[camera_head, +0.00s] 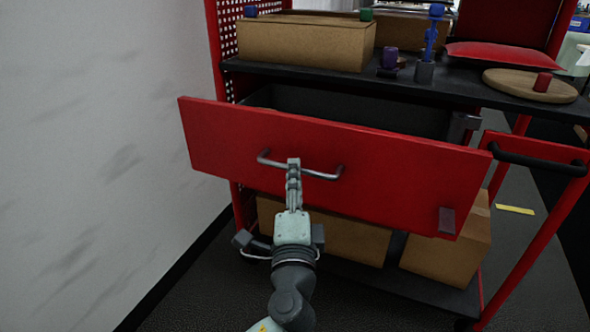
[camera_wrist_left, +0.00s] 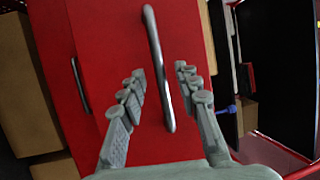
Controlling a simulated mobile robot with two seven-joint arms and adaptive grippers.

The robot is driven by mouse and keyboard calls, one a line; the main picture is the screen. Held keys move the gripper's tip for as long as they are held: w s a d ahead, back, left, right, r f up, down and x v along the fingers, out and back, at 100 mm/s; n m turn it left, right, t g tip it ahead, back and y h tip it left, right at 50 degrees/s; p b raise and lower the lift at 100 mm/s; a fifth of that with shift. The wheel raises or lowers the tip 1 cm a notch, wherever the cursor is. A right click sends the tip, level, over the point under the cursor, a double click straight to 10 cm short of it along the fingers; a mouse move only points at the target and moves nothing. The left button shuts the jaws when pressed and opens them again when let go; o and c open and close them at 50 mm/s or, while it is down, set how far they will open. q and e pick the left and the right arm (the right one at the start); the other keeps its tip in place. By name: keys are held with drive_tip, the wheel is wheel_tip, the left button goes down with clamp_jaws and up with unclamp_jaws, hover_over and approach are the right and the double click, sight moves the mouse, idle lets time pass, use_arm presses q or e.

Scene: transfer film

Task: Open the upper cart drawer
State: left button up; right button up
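The upper drawer (camera_head: 400,178) has a wide red front with a silver bar handle (camera_head: 325,175). It stands pulled out from the cart, and its dark inside shows behind the front. My right gripper is not in view.
The cart's black top shelf (camera_head: 440,92) holds a cardboard box (camera_head: 305,42), a round wooden board (camera_head: 530,86) and small items. More boxes (camera_head: 455,250) stand on the lower shelf. A pale wall (camera_head: 90,150) is at left. A black-gripped red push handle (camera_head: 540,160) juts out at right.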

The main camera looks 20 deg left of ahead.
use_arm(q)
drive_tip(key=v, duration=0.9)
drive_tip(key=s+a+f+n+g+p, duration=0.1)
drive_tip(key=a+f+n+g, duration=0.25)
drive_tip(key=f, duration=0.45)
drive_tip(key=a+f+n+g+p, duration=0.15)
drive_tip(key=a+f+g, duration=0.3)
drive_tip(key=f, duration=0.45)
drive_tip(key=s+a+f+n+g+h+p, duration=0.1)
drive_tip(key=s+a+f+n+g+h, duration=0.2)
drive_tip(key=s+f, duration=1)
wheel_tip(320, 180, down, 2)
drive_tip(key=n+g+h, duration=0.2)
drive_tip(key=n+g, duration=0.1)
drive_tip(key=g, duration=0.1)
drive_tip(key=shift+a+g+h, duration=0.15)
drive_tip(key=shift+g+h, duration=0.15)
drive_tip(key=shift+h, duration=0.1)
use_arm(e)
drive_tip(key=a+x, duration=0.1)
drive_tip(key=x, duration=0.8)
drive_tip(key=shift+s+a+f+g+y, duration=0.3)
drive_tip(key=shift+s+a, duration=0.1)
use_arm(q)
drive_tip(key=shift+f, duration=0.2)
